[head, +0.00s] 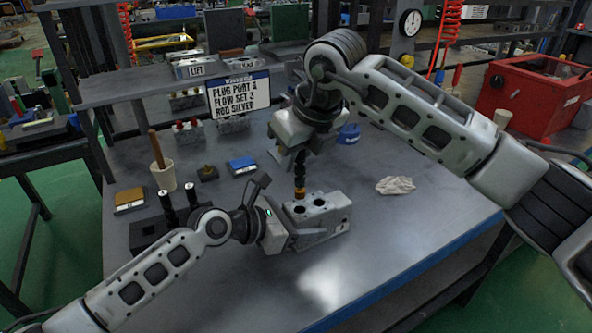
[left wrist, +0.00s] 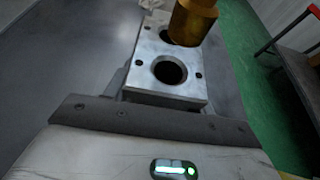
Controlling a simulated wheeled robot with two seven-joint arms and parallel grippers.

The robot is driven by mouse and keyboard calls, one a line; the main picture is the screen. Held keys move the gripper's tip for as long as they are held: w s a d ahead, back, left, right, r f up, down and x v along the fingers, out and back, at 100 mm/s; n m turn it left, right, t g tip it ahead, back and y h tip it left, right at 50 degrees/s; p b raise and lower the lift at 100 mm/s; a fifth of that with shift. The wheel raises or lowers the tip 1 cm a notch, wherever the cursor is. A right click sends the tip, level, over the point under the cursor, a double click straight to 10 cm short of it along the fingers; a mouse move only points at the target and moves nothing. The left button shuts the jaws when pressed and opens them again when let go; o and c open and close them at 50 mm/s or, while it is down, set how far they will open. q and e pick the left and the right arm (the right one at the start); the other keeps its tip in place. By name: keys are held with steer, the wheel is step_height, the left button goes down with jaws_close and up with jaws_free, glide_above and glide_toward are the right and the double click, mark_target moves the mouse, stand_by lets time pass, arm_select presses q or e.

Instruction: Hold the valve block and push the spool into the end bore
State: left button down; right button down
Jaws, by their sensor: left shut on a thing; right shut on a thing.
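The grey metal valve block (head: 336,213) rests on the table with dark round bores in its top face. My left gripper (head: 288,236) is shut on its left end. In the left wrist view the block (left wrist: 150,95) lies just beyond my gripper, with one open bore near and another partly covered farther off. My right gripper (head: 299,148) is above the block, shut on a dark upright piece with a brass lower end, apparently the spool (head: 300,191). The brass end (left wrist: 194,20) hangs over the farther bore; whether it touches or enters is unclear.
A cup (head: 164,177) with a wooden handle, a blue box (head: 242,166) and a dark stand (head: 150,232) are at left. A white cloth (head: 395,185) lies right; the table's front right is clear.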

steer(key=shift+f, duration=1.35)
steer(key=shift+f, duration=0.35)
steer(key=shift+f, duration=0.25)
steer(key=c, duration=1.3)
jaws_free()
steer(key=shift+c, duration=0.2)
steer(key=shift+r, duration=0.1)
steer(key=shift+r, duration=0.3)
steer(key=v, duration=1.2)
steer(key=shift+r, duration=0.2)
